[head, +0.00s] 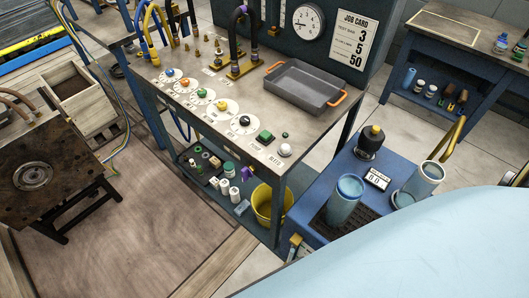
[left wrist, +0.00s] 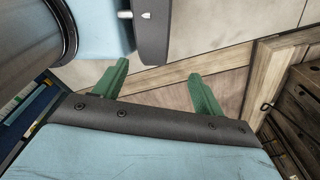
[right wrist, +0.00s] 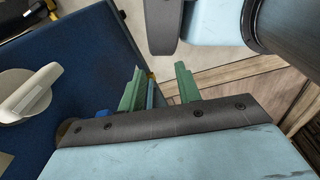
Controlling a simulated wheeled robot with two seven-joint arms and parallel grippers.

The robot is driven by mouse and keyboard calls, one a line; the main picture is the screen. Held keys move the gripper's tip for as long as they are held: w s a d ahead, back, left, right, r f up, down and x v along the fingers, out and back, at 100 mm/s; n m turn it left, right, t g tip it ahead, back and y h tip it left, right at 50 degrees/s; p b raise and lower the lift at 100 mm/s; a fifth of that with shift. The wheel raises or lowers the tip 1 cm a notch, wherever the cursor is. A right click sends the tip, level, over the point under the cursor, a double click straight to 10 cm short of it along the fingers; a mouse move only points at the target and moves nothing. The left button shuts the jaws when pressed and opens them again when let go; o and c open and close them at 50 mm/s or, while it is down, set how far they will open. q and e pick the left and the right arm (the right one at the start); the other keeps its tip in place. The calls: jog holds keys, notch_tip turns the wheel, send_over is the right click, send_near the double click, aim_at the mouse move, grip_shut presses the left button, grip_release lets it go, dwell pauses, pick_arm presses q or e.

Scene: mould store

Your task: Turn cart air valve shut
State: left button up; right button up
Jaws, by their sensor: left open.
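The blue cart (head: 330,228) stands at the lower right of the head view, beside the workbench. The cart's blue surface (right wrist: 85,60) also fills the left of the right wrist view. My right gripper (right wrist: 160,84) is beside the cart's edge, its green fingers apart with no object clearly between them. My left gripper (left wrist: 156,84) is open and empty above the floor. Neither gripper shows in the head view.
The workbench (head: 180,75) carries a row of dials, a grey tray (head: 305,86) and hoses. A yellow bucket (head: 272,203) sits on its lower shelf. A blue cup (head: 345,200) and a black canister (head: 370,142) stand on the cart. My pale blue body covers the lower right.

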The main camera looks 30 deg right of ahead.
pick_arm(q)
jog(key=o, duration=0.4)
jog(key=shift+s+d+r, duration=0.1)
jog(key=shift+s+r, duration=0.05)
jog(key=shift+s, duration=0.3)
pick_arm(e)
jog(key=w+a+r, duration=0.2)
jog(key=w+r, duration=0.5)
jog(key=w, duration=0.2)
notch_tip(320, 180, up, 36)
jog(key=n+g+p, duration=0.1)
jog(key=n, duration=1.9)
send_over(244, 169)
notch_tip(244, 169, down, 14)
jog(key=shift+r+b, duration=0.25)
jog(key=shift+b, duration=0.95)
pick_arm(q)
jog(key=shift+w+f, duration=0.2)
jog(key=shift+f, duration=0.65)
